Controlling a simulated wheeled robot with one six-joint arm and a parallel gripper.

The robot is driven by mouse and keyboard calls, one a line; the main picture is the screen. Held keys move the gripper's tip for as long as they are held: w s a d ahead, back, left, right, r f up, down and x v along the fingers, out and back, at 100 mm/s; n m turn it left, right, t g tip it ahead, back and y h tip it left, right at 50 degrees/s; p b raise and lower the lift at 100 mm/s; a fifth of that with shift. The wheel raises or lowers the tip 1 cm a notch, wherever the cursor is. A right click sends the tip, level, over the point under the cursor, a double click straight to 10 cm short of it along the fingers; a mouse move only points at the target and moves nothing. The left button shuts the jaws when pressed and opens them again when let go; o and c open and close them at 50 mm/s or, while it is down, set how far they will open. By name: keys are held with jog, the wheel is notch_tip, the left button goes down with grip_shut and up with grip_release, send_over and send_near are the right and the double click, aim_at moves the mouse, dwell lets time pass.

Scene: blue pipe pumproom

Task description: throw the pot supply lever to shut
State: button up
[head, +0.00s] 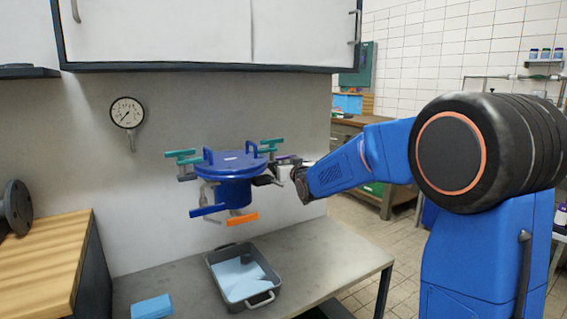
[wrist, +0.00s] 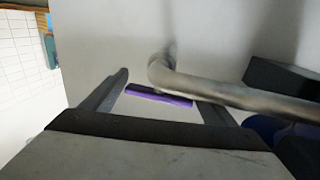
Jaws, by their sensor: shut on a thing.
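A blue lidded pot (head: 236,185) is mounted in front of the grey wall, with pipes and coloured levers around it. Teal levers (head: 183,154) are at its upper left and upper right, and a blue lever (head: 208,211) and an orange lever (head: 242,219) are below. A purple lever (head: 287,157) shows at the pot's right, partly hidden by my gripper (head: 274,171). In the wrist view the purple lever (wrist: 160,96) lies between my fingers, which are shut on it. A grey bent pipe (wrist: 215,90) passes close by. No label shows which lever is the pot supply.
A grey tray (head: 216,284) with blue contents stands on the bench below the pot. A blue folded pad (head: 152,307) lies at the bench's front left. A round gauge (head: 127,112) hangs on the wall. A cabinet (head: 200,35) overhangs above.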

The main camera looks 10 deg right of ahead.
jog(key=o, duration=1)
jog(key=shift+n+y, duration=0.5)
jog(key=shift+y, duration=0.3)
jog(key=shift+y, duration=0.3)
jog(key=r+v, duration=0.1)
jog(key=v, duration=1.7)
jog(key=shift+s+d+f+m+g+h, duration=0.45)
jog(key=shift+s+d+f+g+h, duration=0.75)
jog(key=shift+s, duration=1.15)
jog(key=shift+s+d+f+m+g+h, duration=0.4)
jog(key=shift+s+d+f+g+h, duration=0.35)
jog(key=shift+s+f, duration=1.25)
jog(key=shift+s+d+f+m+g+h, duration=0.45)
jog(key=shift+s+d+f+g+h, duration=0.5)
jog(key=shift+s, duration=1.7)
jog(key=shift+d+f, duration=0.15)
